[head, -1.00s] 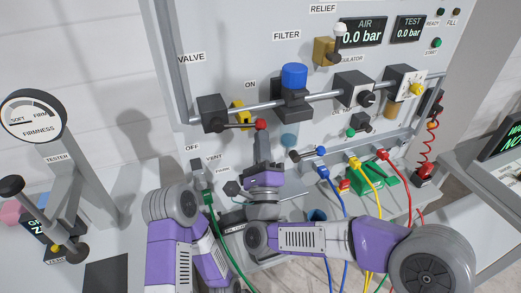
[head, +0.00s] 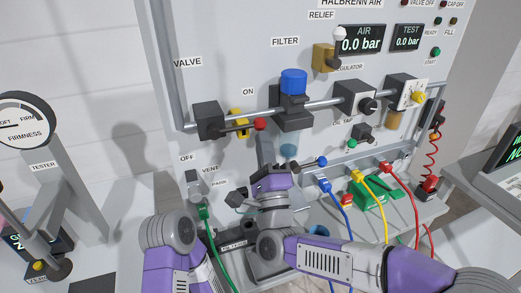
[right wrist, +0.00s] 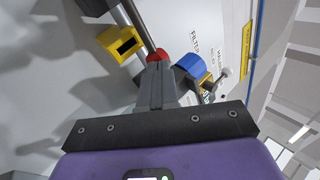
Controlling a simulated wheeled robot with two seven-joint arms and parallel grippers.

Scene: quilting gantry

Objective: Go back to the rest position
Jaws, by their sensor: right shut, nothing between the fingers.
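My right gripper (head: 264,142) points up at the panel in the middle of the head view, its fingers together with nothing between them. Its tips are just below the red knob (head: 260,124) of the valve lever. In the right wrist view the shut fingers (right wrist: 157,72) reach up to the red knob (right wrist: 158,56) and overlap it; I cannot tell whether they touch. The lever lies nearly level, along the pipe. Of my left arm only purple links show at the lower left; its gripper is out of view.
The panel (head: 225,40) carries a pipe with the black valve body (head: 208,120), blue-topped filter (head: 293,82) and regulator (head: 355,97). Blue, yellow, red and green hoses hang below. The firmness tester (head: 50,170) stands left. Both displays read 0.0 bar.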

